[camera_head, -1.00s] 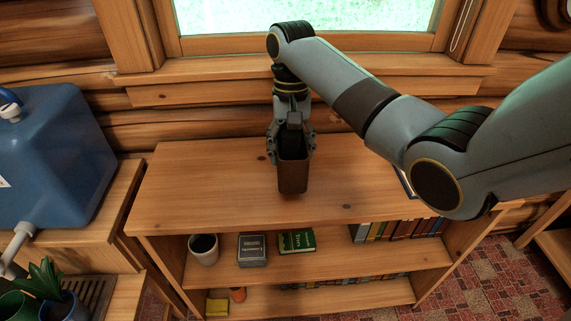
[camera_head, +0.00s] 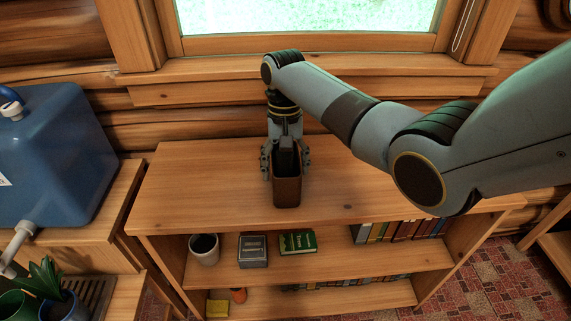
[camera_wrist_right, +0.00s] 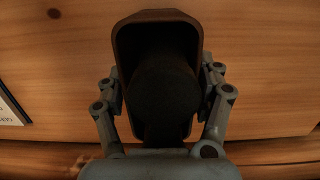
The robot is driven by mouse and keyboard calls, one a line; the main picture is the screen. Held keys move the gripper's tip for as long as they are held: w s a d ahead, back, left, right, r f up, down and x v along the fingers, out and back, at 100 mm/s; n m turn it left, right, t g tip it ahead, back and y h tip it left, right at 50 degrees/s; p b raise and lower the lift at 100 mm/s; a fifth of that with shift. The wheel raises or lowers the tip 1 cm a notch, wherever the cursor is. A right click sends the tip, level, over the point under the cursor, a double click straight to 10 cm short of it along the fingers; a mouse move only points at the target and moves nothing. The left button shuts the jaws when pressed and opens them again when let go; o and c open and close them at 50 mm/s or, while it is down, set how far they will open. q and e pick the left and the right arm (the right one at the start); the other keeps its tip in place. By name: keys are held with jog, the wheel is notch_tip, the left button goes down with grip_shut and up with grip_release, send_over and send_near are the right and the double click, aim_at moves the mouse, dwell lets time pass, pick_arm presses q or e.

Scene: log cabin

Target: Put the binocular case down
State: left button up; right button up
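The binocular case (camera_head: 287,192) is a brown, open-topped box standing upright between the fingers of my right gripper (camera_head: 286,155). It is over the middle of the shelf unit's wooden top (camera_head: 210,180). I cannot tell whether its base touches the wood. In the right wrist view the case (camera_wrist_right: 158,17) fills the space between the fingers of the right gripper (camera_wrist_right: 160,78), which press close on both sides. A dark object shows inside its mouth. My left gripper is not in view.
A blue water container (camera_head: 55,155) stands to the left on a separate cabinet. A mug (camera_head: 204,250), a dark box (camera_head: 253,250), a green book (camera_head: 297,242) and a row of books (camera_head: 400,230) are on the shelf below. The top around the case is mostly clear.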

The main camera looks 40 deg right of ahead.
jog(key=shift+o, duration=0.9)
jog(key=r, duration=0.4)
jog(key=w+r, duration=0.1)
jog(key=r, duration=0.7)
jog(key=shift+w+d+r, duration=0.1)
jog(key=shift+w+d, duration=0.05)
jog(key=shift+d, duration=0.2)
